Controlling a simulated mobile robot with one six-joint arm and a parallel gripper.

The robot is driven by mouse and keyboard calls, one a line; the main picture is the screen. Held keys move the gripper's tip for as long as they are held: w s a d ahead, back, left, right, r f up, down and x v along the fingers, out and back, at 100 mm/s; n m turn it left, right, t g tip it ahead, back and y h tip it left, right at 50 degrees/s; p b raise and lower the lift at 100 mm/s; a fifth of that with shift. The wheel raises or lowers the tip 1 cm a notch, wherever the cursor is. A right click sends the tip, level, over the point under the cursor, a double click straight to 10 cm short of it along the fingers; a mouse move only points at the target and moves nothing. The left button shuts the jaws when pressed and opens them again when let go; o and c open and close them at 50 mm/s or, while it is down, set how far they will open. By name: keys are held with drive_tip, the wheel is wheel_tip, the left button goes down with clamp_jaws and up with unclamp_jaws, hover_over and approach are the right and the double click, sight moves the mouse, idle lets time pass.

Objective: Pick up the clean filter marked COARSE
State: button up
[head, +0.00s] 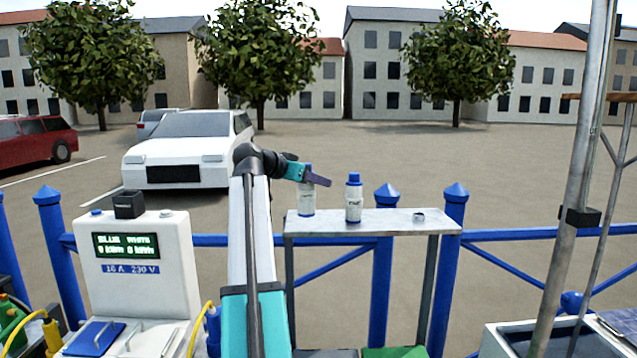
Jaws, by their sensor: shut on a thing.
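Two white cylinders with blue tops, which look like the filters, stand at a narrow grey shelf. The left filter (306,204) is partly covered at its top by my gripper (318,180), which is shut on it near the cap. Its label is too small to read. The right filter (353,200) stands upright on the shelf, apart from my gripper, with a short dark label that I cannot read for sure. I cannot tell whether the left filter's base touches the shelf.
The grey shelf (390,218) also bears a small ring-like metal piece (419,216) at its right. Blue railing posts (455,240) stand behind and beside it. A white power pedestal (140,262) is at left. A metal pole (573,170) rises at right.

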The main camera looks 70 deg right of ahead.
sight(304, 186)
drive_tip(key=a, duration=0.3)
drive_tip(key=a+b, duration=0.1)
drive_tip(key=a, duration=0.3)
drive_tip(key=s+a+r, duration=0.1)
drive_tip(key=a, duration=0.3)
drive_tip(key=shift+b, duration=0.4)
